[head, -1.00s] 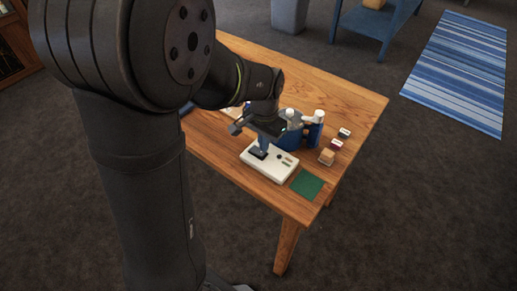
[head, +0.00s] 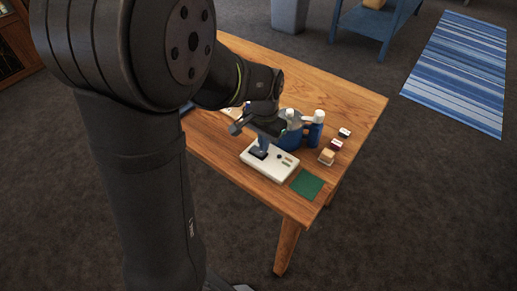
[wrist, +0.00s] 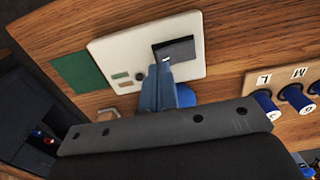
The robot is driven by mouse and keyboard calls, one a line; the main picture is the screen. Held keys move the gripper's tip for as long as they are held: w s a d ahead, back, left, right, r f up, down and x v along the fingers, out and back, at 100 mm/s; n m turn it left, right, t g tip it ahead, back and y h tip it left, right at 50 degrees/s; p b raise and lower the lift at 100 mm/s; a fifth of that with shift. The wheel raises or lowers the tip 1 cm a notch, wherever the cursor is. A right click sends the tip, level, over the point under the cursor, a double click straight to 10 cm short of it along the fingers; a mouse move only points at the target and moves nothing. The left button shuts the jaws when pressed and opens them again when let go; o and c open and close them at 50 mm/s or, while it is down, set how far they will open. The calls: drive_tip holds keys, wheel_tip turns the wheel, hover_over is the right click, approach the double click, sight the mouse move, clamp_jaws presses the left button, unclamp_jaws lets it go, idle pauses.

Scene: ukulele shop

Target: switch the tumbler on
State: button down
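A white switch box (head: 283,168) lies on the wooden table, and it also shows in the wrist view (wrist: 116,47). A dark square plate (wrist: 181,50) is set in one end of it. A small pale tip, perhaps the tumbler's lever (wrist: 166,60), shows at the plate's lower edge, right by my fingertips. My gripper (head: 261,149) points down at this plate. In the wrist view its blue fingers (wrist: 160,72) are together. They hide part of the plate, and I cannot tell whether they touch the lever or which way it is set.
A green square (head: 307,185) lies near the table's corner. A blue container (head: 293,139), a blue bottle (head: 316,130) and several small blocks stand behind the box. A rack with blue spools (wrist: 293,95) shows in the wrist view. Bare wood lies at the table's back right.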

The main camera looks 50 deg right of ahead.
drive_tip(key=shift+f, duration=1)
idle(0.3)
drive_tip(key=shift+r, duration=3.55)
wheel_tip(320, 180, down, 7)
drive_tip(key=shift+f, duration=0.1)
